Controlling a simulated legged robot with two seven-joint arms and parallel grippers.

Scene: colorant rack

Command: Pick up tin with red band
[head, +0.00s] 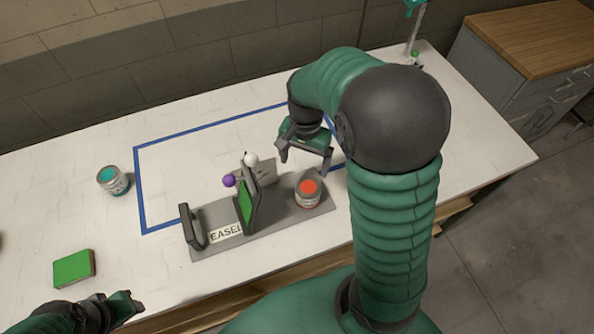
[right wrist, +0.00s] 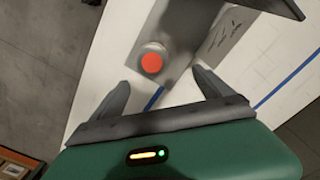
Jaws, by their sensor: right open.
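A tin with red paint on top and a reddish band (head: 308,194) stands upright at the right end of the grey easel base (head: 275,228). In the right wrist view the tin (right wrist: 152,62) shows from above, just beyond the fingertips and roughly between them. My right gripper (head: 305,164) is open and empty, above and behind the tin, not touching it; its fingers also show in the right wrist view (right wrist: 160,78). My left gripper (head: 122,304) is at the lower left edge, far from the tin; its jaws are unclear.
A green panel (head: 245,208) stands on the easel base left of the tin, with a purple ball (head: 229,180) and a white ball (head: 251,159) near it. A teal tin (head: 113,180) and a green block (head: 73,268) are at left. The blue-taped area (head: 187,137) is mostly clear.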

